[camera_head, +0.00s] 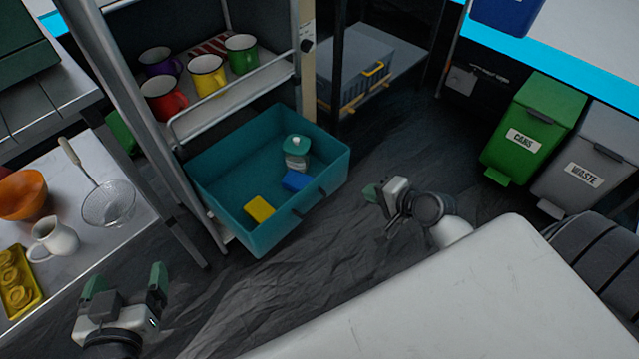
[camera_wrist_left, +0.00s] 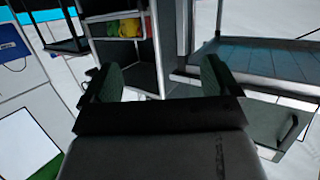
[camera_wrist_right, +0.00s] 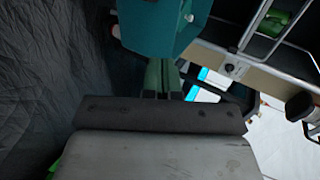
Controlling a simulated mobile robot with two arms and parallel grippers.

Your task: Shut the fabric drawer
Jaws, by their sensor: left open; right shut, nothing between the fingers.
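The teal fabric drawer (camera_head: 320,200) is pulled out of the shelf unit (camera_head: 230,105) in the head view. In the right wrist view, the drawer (camera_wrist_right: 160,25) shows beyond the closed fingers (camera_wrist_right: 163,76). My left gripper (camera_head: 124,284) is open and empty, low at the left, away from the drawer.
Several mugs (camera_head: 207,75) stand on the shelf above the drawer. A table (camera_head: 85,190) with a bowl, strainer and jug is at the left. A green bin (camera_head: 535,125) and a grey bin (camera_head: 592,150) stand at the right. The dark floor (camera_head: 250,300) before the drawer is clear.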

